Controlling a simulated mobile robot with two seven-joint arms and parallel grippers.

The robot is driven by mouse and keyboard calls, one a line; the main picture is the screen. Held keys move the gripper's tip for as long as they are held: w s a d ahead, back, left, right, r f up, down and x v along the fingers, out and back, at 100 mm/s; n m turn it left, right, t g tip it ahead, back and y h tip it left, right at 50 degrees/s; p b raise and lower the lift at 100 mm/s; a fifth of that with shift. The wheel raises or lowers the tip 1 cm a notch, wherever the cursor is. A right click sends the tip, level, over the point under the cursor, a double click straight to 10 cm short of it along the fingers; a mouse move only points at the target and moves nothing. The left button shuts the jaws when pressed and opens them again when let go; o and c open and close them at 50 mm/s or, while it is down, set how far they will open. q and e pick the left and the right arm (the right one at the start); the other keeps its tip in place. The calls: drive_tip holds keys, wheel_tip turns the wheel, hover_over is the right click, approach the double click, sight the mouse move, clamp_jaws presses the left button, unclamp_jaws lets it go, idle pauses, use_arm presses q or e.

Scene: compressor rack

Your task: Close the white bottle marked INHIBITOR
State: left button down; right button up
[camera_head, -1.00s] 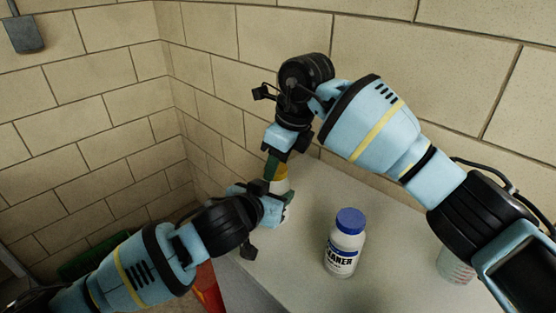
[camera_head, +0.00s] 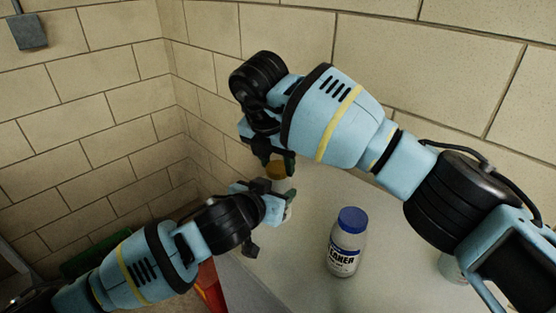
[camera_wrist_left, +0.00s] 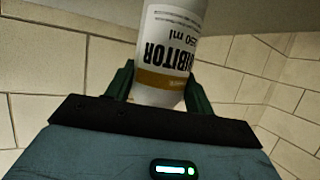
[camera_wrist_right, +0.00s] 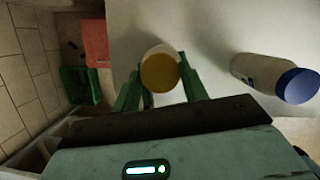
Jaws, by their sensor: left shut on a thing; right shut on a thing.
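My right gripper (camera_head: 275,163) is above the left one and is shut on the cap, a finger on either side. The cap appears seated on the mouth; how tight it is, I cannot tell.
A white bottle with a blue cap (camera_head: 346,245) stands to the right on the tabletop (camera_head: 300,270). Another container (camera_head: 450,268) is partly hidden behind my right arm. A brick wall (camera_head: 420,60) closes off the back. Red and green items (camera_wrist_right: 78,85) lie beyond the table edge.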

use_arm(q)
drive_tip(key=shift+f, duration=0.1)
use_arm(e)
drive_tip(key=m, duration=0.3)
drive_tip(key=m+g+h, duration=0.1)
drive_tip(key=m, duration=0.2)
drive_tip(key=shift+w+a, duration=0.15)
drive_tip(key=shift+a, duration=0.05)
drive_tip(key=m+g, duration=0.1)
drive_tip(key=m, duration=0.3)
drive_tip(key=shift+h, duration=0.3)
drive_tip(key=o, duration=0.9)
drive_tip(key=shift+o, duration=0.2)
drive_tip(key=shift+r, duration=0.1)
